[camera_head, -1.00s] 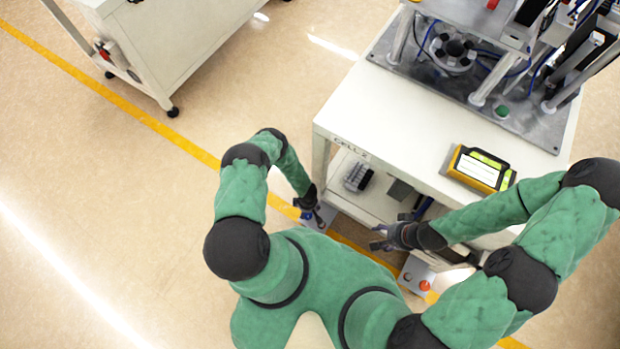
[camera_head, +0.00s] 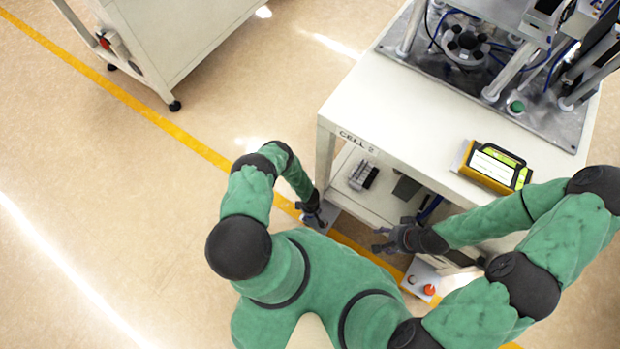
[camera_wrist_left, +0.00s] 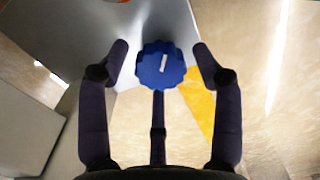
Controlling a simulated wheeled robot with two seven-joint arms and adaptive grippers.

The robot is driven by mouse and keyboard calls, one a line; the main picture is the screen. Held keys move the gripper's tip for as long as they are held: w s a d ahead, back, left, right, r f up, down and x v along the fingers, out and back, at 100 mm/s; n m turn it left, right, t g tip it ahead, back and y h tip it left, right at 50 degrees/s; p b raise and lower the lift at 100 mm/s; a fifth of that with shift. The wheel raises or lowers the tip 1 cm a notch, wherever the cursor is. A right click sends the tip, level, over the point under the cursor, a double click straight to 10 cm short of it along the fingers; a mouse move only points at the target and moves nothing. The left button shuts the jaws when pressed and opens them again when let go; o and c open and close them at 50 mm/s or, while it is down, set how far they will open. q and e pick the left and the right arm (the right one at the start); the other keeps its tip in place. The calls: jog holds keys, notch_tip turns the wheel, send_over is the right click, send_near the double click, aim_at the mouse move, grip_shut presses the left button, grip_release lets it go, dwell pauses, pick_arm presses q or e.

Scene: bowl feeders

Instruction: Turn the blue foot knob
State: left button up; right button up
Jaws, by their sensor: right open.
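The blue foot knob (camera_wrist_left: 158,68) is a scalloped round knob with a white mark on top, in the left wrist view. My left gripper (camera_wrist_left: 160,58) is open, with fingers on both sides of the knob and visible gaps between them and it. In the head view my left gripper (camera_head: 313,214) is low by the front left corner of the bench and hides the knob. My right gripper (camera_head: 384,240) is open and appears empty, in front of the bench's lower shelf.
The white bench marked CELL 2 (camera_head: 400,130) carries a yellow-cased device (camera_head: 492,165) and a metal fixture (camera_head: 466,44). A grey block (camera_head: 363,175) lies on its lower shelf. A small box with an orange button (camera_head: 429,289) is near my right gripper.

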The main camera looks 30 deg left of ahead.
pick_arm(q)
jog(key=c, duration=0.8)
jog(key=shift+o, duration=0.2)
jog(key=shift+d+m, duration=0.1)
jog(key=shift+m, duration=2.1)
jog(key=shift+s, duration=0.1)
jog(key=o, duration=1.1)
jog(key=shift+o, duration=0.2)
jog(key=shift+r, duration=0.55)
notch_tip(320, 180, up, 11)
